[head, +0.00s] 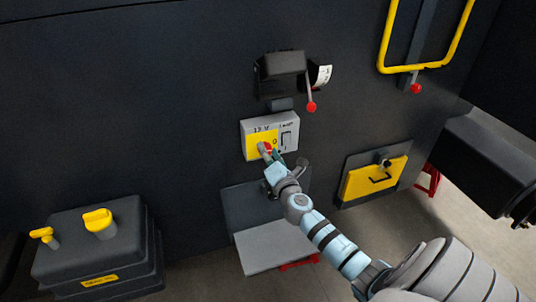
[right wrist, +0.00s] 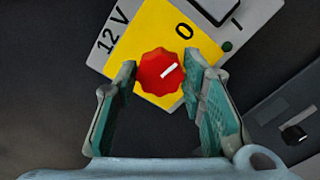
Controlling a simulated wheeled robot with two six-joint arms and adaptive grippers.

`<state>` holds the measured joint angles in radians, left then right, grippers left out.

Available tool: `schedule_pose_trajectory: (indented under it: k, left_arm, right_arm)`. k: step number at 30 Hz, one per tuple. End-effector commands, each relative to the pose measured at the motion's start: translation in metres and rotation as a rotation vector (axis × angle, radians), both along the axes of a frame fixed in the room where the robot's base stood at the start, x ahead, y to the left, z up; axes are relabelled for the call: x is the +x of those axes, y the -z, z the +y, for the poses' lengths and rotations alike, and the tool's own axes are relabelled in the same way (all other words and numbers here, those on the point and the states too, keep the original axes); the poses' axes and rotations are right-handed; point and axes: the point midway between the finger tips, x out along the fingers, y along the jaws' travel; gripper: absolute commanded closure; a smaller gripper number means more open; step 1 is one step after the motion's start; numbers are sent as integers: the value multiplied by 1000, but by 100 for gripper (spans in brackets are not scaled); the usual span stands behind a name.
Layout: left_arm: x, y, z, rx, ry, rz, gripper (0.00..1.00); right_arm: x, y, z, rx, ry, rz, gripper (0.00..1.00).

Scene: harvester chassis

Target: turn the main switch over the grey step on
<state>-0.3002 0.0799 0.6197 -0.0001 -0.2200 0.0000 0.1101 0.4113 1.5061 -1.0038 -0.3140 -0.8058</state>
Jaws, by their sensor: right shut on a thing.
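The main switch is a red knob (right wrist: 158,72) with a white pointer line, on a yellow plate (right wrist: 150,35) marked "12 V" and "0". In the head view the switch box (head: 257,127) is on the dark wall above the grey step (head: 275,247). My right gripper (head: 268,155) is shut on the knob, one finger on each side; the head view mostly hides the knob behind it. My left gripper is not in view.
Above the box are a black housing and a lever with a red ball (head: 311,107). A yellow flap (head: 374,179) is to the right. A black tank (head: 96,250) with yellow caps stands at lower left. A yellow rail (head: 427,68) is at upper right.

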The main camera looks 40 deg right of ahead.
Motion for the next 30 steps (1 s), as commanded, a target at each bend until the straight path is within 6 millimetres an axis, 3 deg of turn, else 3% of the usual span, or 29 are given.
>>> schedule_pose_trajectory:
  k: [30]
  left_arm:
    - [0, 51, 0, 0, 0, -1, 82]
  right_arm:
    - [0, 4, 0, 883, 0, -309, 91]
